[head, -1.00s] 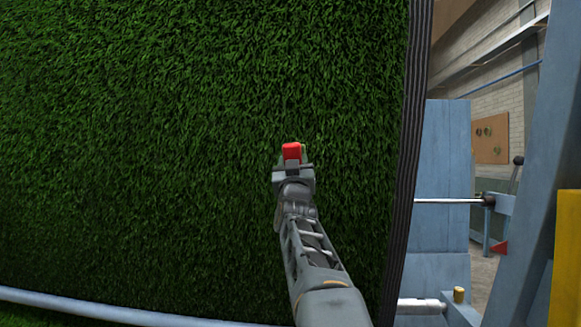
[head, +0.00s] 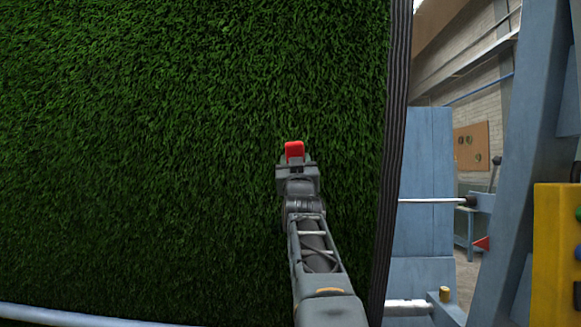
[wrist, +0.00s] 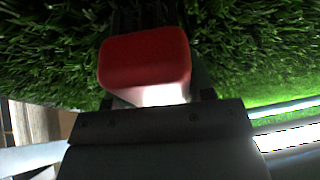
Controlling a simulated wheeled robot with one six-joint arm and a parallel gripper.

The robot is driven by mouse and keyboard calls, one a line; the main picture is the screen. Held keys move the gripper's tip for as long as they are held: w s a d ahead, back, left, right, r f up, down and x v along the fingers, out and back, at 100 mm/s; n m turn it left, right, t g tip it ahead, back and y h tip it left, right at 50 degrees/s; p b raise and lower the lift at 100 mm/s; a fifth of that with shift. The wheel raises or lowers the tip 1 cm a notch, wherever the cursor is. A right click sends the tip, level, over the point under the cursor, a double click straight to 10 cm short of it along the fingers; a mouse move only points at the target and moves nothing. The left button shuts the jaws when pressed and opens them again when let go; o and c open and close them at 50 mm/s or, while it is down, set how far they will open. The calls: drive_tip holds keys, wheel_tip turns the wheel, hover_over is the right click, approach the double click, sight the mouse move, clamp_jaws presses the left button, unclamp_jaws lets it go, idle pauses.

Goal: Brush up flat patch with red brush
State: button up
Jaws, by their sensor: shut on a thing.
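The red brush (head: 294,149) is held at the end of my arm, against or very close to the green turf (head: 180,130). My gripper (head: 297,170) is shut on it. In the wrist view the red brush (wrist: 145,60) fills the middle, with dark bristles partly visible behind it at the turf. The turf hangs as a tall upright sheet in the head view. I cannot make out a distinct flat patch; the pile looks fairly even, with the part near the brush hidden by my gripper and arm.
The turf ends at a dark layered edge (head: 393,150) on the right. Beyond it stand blue-grey frame posts (head: 427,180), a horizontal rod (head: 432,201) and a yellow control box (head: 556,250) with buttons. A pale rail (head: 70,318) runs along the bottom left.

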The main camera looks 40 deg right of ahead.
sight(331, 155)
drive_tip(key=shift+s+d+r, duration=0.1)
drive_tip(key=shift+s+d, duration=0.95)
drive_tip(key=shift+d, duration=0.1)
drive_tip(key=shift+s+d, duration=0.65)
drive_tip(key=shift+s, duration=0.05)
drive_tip(key=shift+s+d+r+p, duration=0.1)
drive_tip(key=shift+s+d+p, duration=0.35)
drive_tip(key=shift+p, duration=0.3)
drive_tip(key=shift+s+d, duration=0.2)
drive_tip(key=shift+d, duration=0.05)
drive_tip(key=shift+s+d, duration=0.15)
drive_tip(key=shift+s+d+p, duration=0.65)
drive_tip(key=shift+d+p, duration=0.05)
drive_tip(key=shift+p, duration=0.05)
drive_tip(key=shift+s, duration=0.1)
